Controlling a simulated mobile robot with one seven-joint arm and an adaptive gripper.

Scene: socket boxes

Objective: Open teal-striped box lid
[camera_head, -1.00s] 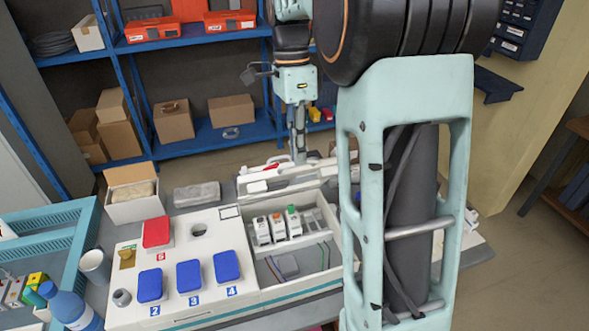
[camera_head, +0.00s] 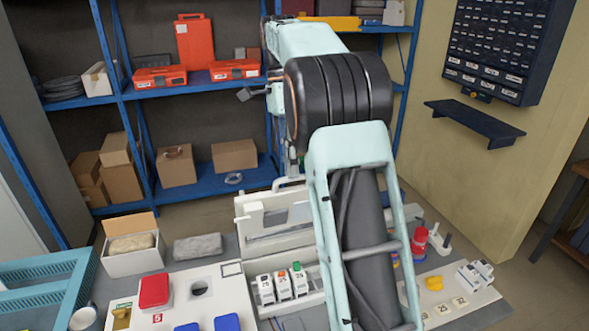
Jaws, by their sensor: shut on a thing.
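The box (camera_head: 232,268) stands on the bench, its front cut off by the bottom edge of the picture. Its white lid (camera_head: 246,232) stands raised and tilted at the back of the box, so the inside shows. Several small breakers (camera_head: 283,286) sit in the open compartment. My gripper (camera_head: 291,176) is at the lid's upper edge and shut on it, partly hidden by my arm. The fingertips are too small to make out. The right part of the lid and compartment is behind my arm.
A red block (camera_head: 154,291) and blue blocks (camera_head: 227,322) sit on the left panel. An open carton (camera_head: 131,245) and a grey slab (camera_head: 198,248) lie behind. Blue shelving (camera_head: 200,149) stands at the back. Red and yellow items (camera_head: 420,243) stand to the right.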

